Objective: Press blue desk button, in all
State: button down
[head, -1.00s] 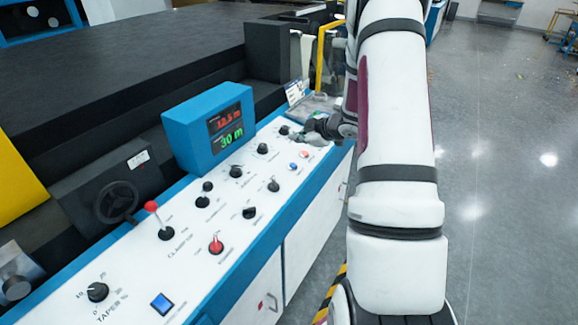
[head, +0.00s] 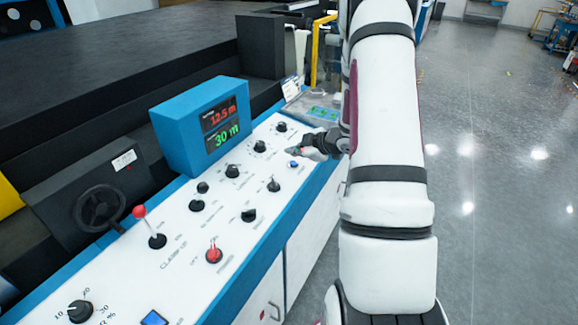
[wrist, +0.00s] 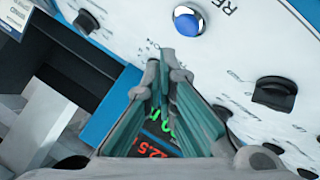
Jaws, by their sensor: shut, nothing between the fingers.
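A round blue button (head: 294,164) sits on the white sloping desk panel (head: 222,189). In the wrist view the domed blue button (wrist: 188,20) with its pale rim is close beyond my fingertips and a little to the right. My gripper (head: 290,150) is low over the panel, just beyond the button in the head view. In the wrist view my gripper (wrist: 169,62) has its fingertips together with nothing between them. The fingertips look apart from the button; their exact height above the panel is unclear.
Black knobs (head: 232,171) and a red knob (head: 214,254) line the panel. A red-topped lever (head: 140,212) stands at the left. A blue display box (head: 203,128) rises behind the panel. A square blue button (head: 154,318) is at the near end. Grey floor lies right.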

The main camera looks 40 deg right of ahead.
aim_at(293, 165)
jog(key=shift+f, duration=0.75)
jog(key=shift+w+f, duration=0.1)
dwell(0.9)
jog(key=shift+f, duration=0.3)
jog(key=shift+w+f+b, duration=0.1)
jog(key=shift+f+b, duration=0.2)
jog(key=shift+f, duration=0.05)
dwell(0.7)
dwell(0.3)
jog(key=shift+r+p, duration=0.75)
jog(key=shift+r, duration=0.05)
jog(key=r+p, duration=0.2)
jog(key=s+r+p, duration=0.1)
jog(key=r, duration=0.2)
jog(key=shift+d+p, duration=0.1)
jog(key=shift+p, duration=0.25)
